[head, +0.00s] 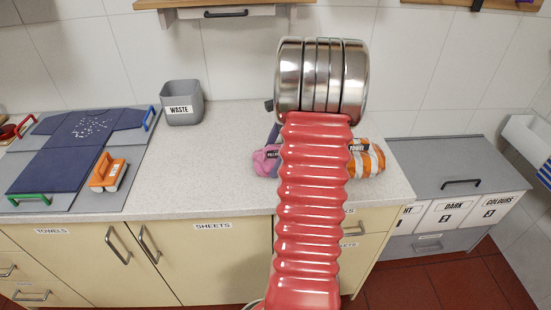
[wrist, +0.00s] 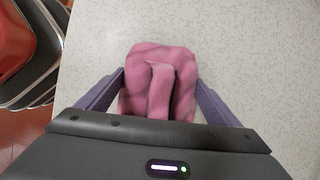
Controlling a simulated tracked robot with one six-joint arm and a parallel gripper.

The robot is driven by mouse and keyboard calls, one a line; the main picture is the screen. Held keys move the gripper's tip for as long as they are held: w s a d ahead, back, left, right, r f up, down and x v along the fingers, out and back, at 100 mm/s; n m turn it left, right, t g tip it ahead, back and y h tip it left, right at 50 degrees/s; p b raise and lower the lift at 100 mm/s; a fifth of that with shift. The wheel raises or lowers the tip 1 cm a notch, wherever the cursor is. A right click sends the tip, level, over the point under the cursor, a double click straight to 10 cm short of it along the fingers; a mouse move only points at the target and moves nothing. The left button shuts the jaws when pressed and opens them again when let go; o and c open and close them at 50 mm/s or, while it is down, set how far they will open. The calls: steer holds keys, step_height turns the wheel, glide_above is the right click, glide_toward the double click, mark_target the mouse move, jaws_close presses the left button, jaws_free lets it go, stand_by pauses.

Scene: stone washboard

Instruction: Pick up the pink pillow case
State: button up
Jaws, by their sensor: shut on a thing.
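The pink pillow case (wrist: 160,82) is a soft folded bundle on the speckled worktop in the wrist view. My gripper (wrist: 160,95) has its two purple fingers on either side of the bundle, shut on it. The arm hides most of my gripper there; a bit of purple finger shows above the pillow case. I cannot tell whether the bundle touches the worktop.
An orange-and-white striped towel bundle (head: 368,158) lies just right of my arm. A grey waste bin (head: 183,103) stands at the back. Labelled laundry bins (head: 453,214) are at right.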

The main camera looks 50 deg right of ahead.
steer(key=shift+r, duration=0.1)
step_height(320, 180, up, 10)
steer(key=shift+f, duration=0.1)
stand_by(0.3)
stand_by(0.9)
